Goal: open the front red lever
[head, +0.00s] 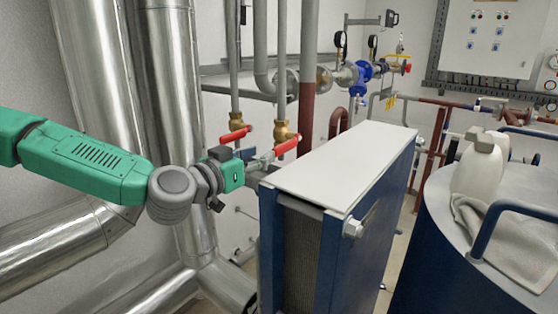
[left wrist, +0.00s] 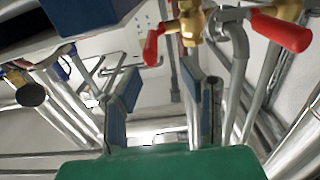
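Two red levers sit on brass valves on vertical pipes behind the plate exchanger. In the head view one red lever (head: 235,134) is at the left and the other red lever (head: 286,146) is at the right, lower and closer to the exchanger. The wrist view shows a large red lever (left wrist: 282,32) at upper right and a smaller red lever (left wrist: 152,48) near the top middle. My left gripper (head: 263,161) is beside the right lever in the head view. In the wrist view its two fingers (left wrist: 162,95) stand apart with nothing between them. My right gripper is not seen.
The plate exchanger's white top (head: 340,165) lies right of my left gripper, close to it. Silver insulated pipes (head: 175,110) stand behind my left arm. A blue tank (head: 430,240) with a white canister (head: 480,165) and cloth is at the right.

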